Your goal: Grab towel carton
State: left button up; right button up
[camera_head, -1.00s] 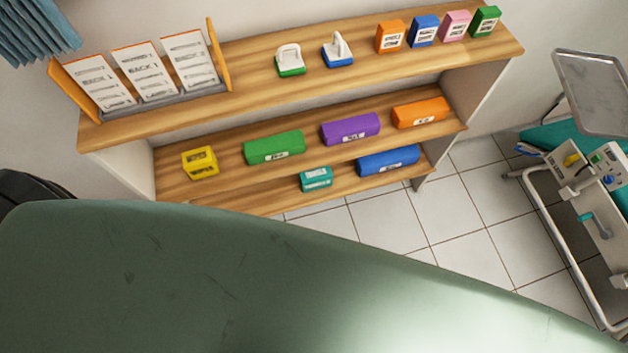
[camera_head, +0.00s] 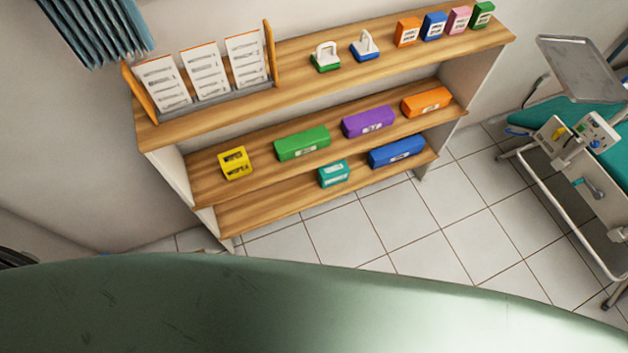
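Several coloured cartons stand on a wooden shelf unit (camera_head: 225,203). On the middle board are a green long carton (camera_head: 302,143), a purple one (camera_head: 368,121) and an orange one (camera_head: 426,102). On the lowest board are a teal small carton (camera_head: 334,174) and a blue long carton (camera_head: 397,151). Their labels are too small to read, so I cannot tell which is the towel carton. Neither of my grippers is in view.
A yellow holder (camera_head: 235,163) sits left on the middle board. The top board carries a card rack (camera_head: 270,52), two white-handled items and several small boxes. A metal tray (camera_head: 582,68) and a cart stand at right. A green curved surface fills the bottom.

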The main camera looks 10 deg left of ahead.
aim_at(332, 174)
jog(key=i+l+u, duration=0.15)
jog(key=l+u, duration=0.5)
jog(key=i+l+u, duration=0.1)
jog(key=l+u, duration=0.2)
